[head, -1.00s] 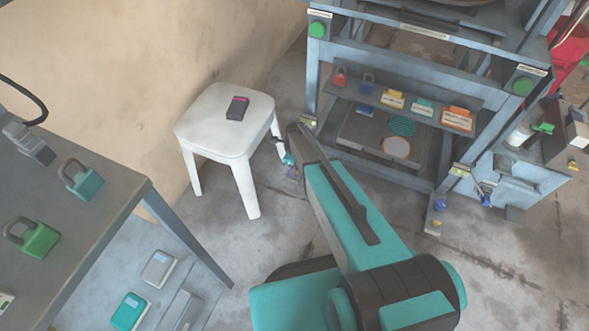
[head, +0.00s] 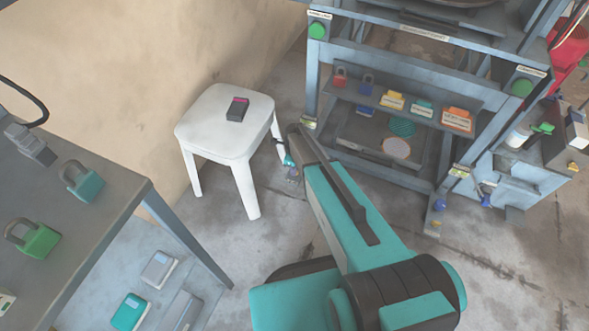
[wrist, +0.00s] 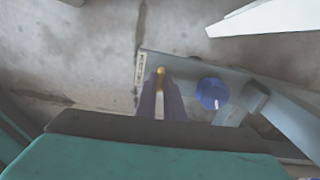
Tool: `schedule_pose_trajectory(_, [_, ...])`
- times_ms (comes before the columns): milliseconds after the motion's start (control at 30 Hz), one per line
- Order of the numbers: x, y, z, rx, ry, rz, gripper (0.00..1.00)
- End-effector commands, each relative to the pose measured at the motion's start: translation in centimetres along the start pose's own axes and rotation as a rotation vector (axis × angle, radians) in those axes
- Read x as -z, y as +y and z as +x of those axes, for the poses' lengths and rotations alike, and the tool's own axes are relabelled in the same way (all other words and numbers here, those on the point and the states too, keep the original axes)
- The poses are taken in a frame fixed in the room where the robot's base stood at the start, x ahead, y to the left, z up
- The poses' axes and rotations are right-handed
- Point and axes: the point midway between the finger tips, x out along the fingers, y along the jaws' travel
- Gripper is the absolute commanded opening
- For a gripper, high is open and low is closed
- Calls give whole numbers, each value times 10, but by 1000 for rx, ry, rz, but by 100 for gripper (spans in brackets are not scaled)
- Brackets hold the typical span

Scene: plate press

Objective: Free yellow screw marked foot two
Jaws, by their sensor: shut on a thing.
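A small yellow screw (wrist: 160,71) sits on a grey foot plate (wrist: 185,66) of the press in the wrist view. A white label (wrist: 140,68) is at the plate's end; its print is too small to read. My gripper (wrist: 160,80) has its two dark purple fingers closed around the screw from the near side. Only the screw's rounded yellow top shows between the fingertips. In the head view my arm hides most of this foot and the screw.
A blue knob (wrist: 212,93) stands on the plate just right of my fingers. A white stool (head: 228,122) with a dark handheld device (head: 237,108) is left of my arm. Another press foot at right has a yellow screw (head: 436,222). A bench with padlocks (head: 40,241) is at left.

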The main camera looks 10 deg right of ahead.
Motion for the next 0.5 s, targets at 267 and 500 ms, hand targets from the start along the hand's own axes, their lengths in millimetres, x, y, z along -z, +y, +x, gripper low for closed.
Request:
schedule_pose_trajectory(267, [0, 0, -2, 0, 0, -165, 0])
schedule_pose_trajectory(500, [1, -1, -1, 0, 0, -374, 0])
